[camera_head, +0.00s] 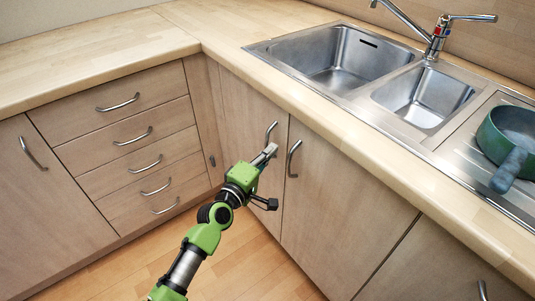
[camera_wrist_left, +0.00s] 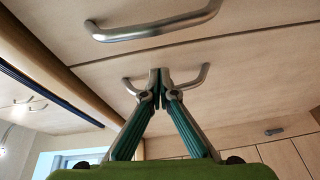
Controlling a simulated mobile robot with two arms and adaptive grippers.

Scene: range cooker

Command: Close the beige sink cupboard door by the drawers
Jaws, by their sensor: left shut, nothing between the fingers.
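The beige sink cupboard door by the drawers (camera_head: 243,112) looks flush, or very nearly flush, with the door to its right in the head view. Its metal bar handle (camera_head: 270,130) is near its upper right edge. My left gripper (camera_head: 270,150) is at this door just below the handle, shut and empty. In the left wrist view my left gripper's fingertips (camera_wrist_left: 160,75) meet in front of the handle (camera_wrist_left: 196,80) and hide its middle. I cannot tell whether they touch it. My right gripper is not in view.
The neighbouring sink door (camera_head: 340,200) has its own handle (camera_head: 294,158) close to the right. The drawers (camera_head: 125,140) on the left are shut. The worktop edge (camera_head: 330,125) overhangs the doors. A green pan (camera_head: 510,140) stands on the drainer. The floor (camera_head: 245,265) in front is clear.

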